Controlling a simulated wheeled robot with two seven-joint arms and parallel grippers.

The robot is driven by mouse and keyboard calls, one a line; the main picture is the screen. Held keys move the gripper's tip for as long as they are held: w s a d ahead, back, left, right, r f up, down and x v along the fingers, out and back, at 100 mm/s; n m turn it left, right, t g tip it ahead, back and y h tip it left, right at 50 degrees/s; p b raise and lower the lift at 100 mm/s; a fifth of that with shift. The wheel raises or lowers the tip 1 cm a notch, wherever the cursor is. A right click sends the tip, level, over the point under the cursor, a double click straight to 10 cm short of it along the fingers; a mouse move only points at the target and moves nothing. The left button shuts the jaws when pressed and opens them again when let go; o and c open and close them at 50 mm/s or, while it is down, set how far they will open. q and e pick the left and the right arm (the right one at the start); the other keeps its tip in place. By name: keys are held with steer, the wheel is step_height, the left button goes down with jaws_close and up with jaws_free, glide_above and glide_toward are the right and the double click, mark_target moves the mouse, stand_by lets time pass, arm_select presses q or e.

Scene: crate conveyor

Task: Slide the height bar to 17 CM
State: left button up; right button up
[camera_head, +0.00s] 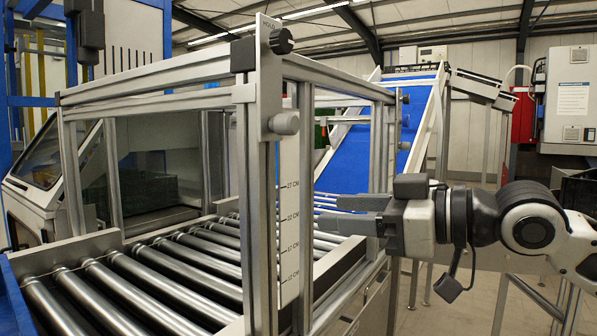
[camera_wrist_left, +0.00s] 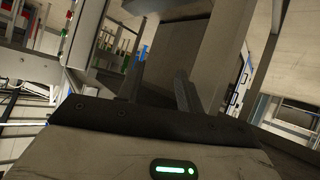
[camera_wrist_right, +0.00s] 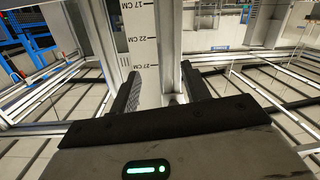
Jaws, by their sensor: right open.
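The height bar's silver rails (camera_head: 150,80) form a level frame high above the roller conveyor. The white height scale (camera_head: 290,200) shows 27, 22, 17 and 12 CM from top to bottom; the bracket is above the 27 mark. My right gripper (camera_head: 350,212) is open and empty, right of the scale. In the right wrist view its fingers (camera_wrist_right: 160,72) are apart, with the scale (camera_wrist_right: 145,45) beyond them. My left gripper (camera_wrist_left: 160,78) is open, seen only in its wrist view.
Metal rollers (camera_head: 125,290) run below the frame. Upright posts (camera_head: 382,150) stand close to my right gripper. A blue inclined belt (camera_head: 360,150) is behind, and a white machine (camera_head: 45,180) stands at the left.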

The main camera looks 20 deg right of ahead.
steer(key=t, duration=0.2)
glide_toward(295, 123)
steer(key=v, duration=0.6)
steer(key=p+x, duration=0.3)
steer(key=x, duration=1.1)
steer(key=shift+w+p, duration=0.1)
steer(key=shift+p, duration=0.3)
steer(key=shift+w+a, duration=0.4)
steer(key=shift+w, duration=0.05)
arm_select(q)
steer(key=shift+w+a+r, duration=0.1)
steer(key=shift+a+r, duration=0.05)
steer(key=shift+r, duration=0.7)
